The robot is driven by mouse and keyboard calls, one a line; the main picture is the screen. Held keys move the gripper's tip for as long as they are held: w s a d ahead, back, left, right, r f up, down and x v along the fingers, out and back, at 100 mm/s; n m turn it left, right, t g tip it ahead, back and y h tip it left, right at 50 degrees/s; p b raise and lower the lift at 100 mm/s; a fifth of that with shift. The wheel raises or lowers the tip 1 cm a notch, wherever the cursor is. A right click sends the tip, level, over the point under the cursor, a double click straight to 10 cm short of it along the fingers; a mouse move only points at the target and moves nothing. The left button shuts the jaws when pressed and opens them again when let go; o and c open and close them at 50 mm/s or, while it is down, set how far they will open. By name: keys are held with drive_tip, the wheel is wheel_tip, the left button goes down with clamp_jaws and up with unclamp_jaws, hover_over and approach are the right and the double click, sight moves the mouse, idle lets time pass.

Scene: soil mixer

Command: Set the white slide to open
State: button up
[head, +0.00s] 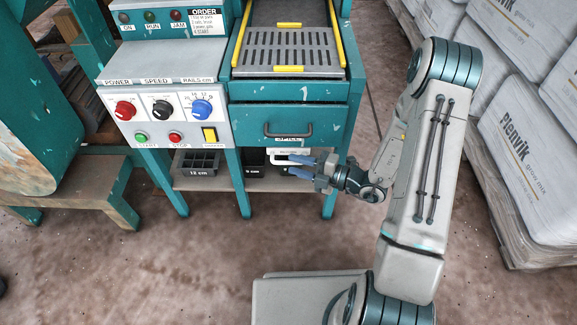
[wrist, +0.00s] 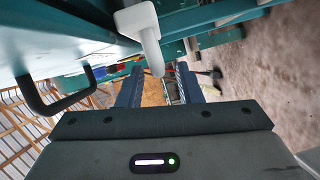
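A white knob with a downward stem (wrist: 146,36) shows large at the top of the wrist view; it appears to be the white slide's handle. In the head view a white part (head: 281,154) sits under the drawer, partly hidden by my gripper. My gripper (head: 292,165) points left beside it, below the drawer front. In the wrist view my gripper (wrist: 158,84) has its two blue fingers apart. The stem's end appears between them in the picture; I cannot tell whether it touches. Any open or closed marking for the slide is unreadable.
A teal drawer (head: 260,119) with a dark handle (head: 288,131) is above my gripper. A control panel (head: 168,115) with knobs and buttons is at left. A lower shelf (head: 215,183) holds dark trays. Stacked white bags (head: 525,150) stand at right. The floor in front is clear.

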sight(288, 162)
drive_tip(key=shift+b+x, duration=0.35)
drive_tip(key=shift+x, duration=1.3)
clamp_jaws()
drive_tip(key=shift+r, duration=0.1)
